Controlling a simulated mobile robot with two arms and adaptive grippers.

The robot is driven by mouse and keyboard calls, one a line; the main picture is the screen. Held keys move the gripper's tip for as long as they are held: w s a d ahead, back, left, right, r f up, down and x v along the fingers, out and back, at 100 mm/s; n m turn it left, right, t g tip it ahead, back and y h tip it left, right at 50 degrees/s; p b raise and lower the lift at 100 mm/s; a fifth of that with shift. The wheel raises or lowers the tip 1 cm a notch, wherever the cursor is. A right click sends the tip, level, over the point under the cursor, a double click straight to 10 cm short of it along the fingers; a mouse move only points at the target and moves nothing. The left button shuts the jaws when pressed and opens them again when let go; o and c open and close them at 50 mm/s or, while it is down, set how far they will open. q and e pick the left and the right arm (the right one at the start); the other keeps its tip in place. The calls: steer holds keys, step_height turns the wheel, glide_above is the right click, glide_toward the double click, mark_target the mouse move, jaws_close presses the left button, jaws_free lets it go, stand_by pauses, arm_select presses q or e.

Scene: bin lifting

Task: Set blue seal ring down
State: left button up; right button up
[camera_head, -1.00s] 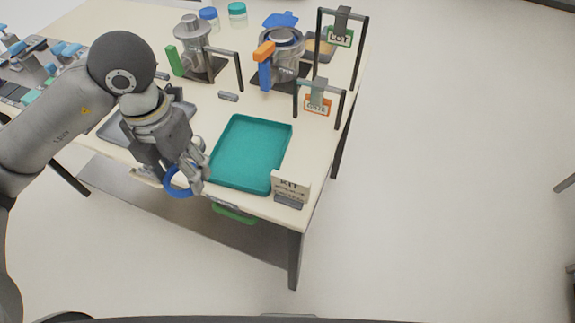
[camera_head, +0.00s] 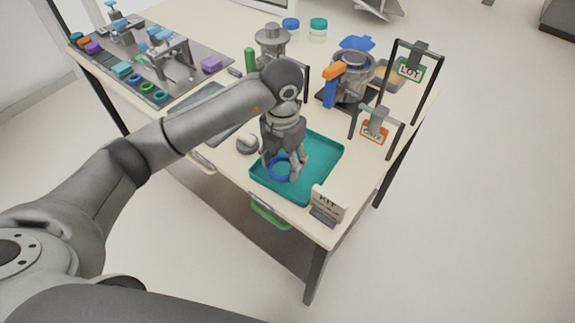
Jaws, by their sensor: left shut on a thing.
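The blue seal ring (camera_head: 279,168) is in the fingers of my left gripper (camera_head: 283,166). The gripper points down and is shut on the ring. Ring and gripper are over the left part of the teal tray (camera_head: 318,182). I cannot tell whether the ring touches the tray floor. The rest of the tray looks empty. My right gripper is not in view.
A KIT sign (camera_head: 328,203) stands at the tray's near right corner. Stands with a LOT tag (camera_head: 411,69) and an orange tag (camera_head: 374,131) are to the right. A metal pot (camera_head: 350,78) stands behind. A grey mat (camera_head: 150,62) with several coloured rings is at far left.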

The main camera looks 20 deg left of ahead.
mark_target(287, 170)
arm_select(q)
steer(key=shift+w+d+f, duration=0.3)
steer(key=shift+w+f, duration=0.25)
steer(key=shift+f, duration=0.15)
step_height(287, 170, down, 3)
steer(key=shift+p, duration=0.9)
steer(key=shift+f, duration=0.1)
steer(key=shift+f+b, duration=0.2)
steer(key=shift+b, duration=0.1)
steer(key=o, duration=0.8)
steer(key=shift+r, duration=0.2)
